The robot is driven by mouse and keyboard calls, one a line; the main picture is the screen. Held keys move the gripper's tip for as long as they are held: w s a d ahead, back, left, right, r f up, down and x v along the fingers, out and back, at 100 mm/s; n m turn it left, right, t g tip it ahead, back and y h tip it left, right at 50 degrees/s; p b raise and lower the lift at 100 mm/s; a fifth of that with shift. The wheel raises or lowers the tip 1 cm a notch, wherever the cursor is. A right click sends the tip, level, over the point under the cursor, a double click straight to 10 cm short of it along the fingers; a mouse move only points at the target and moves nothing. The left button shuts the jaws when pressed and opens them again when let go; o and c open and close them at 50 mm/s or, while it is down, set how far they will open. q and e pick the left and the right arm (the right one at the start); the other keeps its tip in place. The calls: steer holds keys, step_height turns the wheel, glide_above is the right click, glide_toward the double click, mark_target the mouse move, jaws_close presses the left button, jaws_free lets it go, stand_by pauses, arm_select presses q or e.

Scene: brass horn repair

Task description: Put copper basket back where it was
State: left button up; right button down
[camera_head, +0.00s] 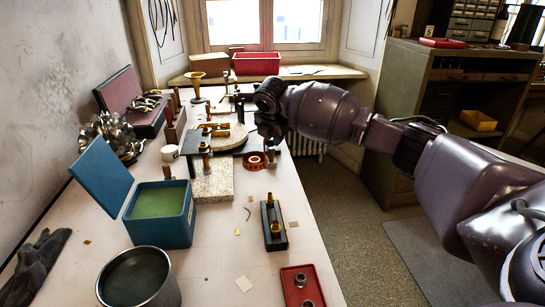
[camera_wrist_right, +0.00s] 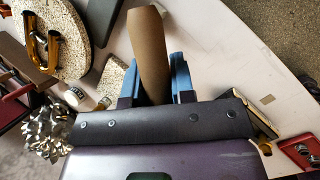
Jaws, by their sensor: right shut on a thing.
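My right gripper (camera_head: 268,132) reaches in from the right over the bench edge, and its jaws point down. In the right wrist view its blue fingers (camera_wrist_right: 154,82) are shut on a brown tapered handle (camera_wrist_right: 151,45). A round copper-red piece (camera_head: 255,161), which looks like the copper basket, shows just below the gripper in the head view, beside a small brown stub (camera_head: 271,157). I cannot tell whether the held handle belongs to it, or whether it touches the bench. My left gripper is not in view.
The bench (camera_head: 215,262) holds a round pale slab (camera_head: 230,138), a granite block (camera_head: 213,182), an open blue box (camera_head: 160,212), a black block with brass pegs (camera_head: 273,224) and a red tray (camera_head: 303,287). Bare bench lies right of the granite block. Floor lies beyond the right edge.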

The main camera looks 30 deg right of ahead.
mark_target(259, 166)
step_height(259, 166, down, 6)
steer(key=shift+f+b, duration=0.15)
steer(key=shift+b, duration=0.4)
steer(key=c, duration=1)
jaws_free()
steer(key=shift+f, duration=0.1)
steer(key=shift+o, duration=0.2)
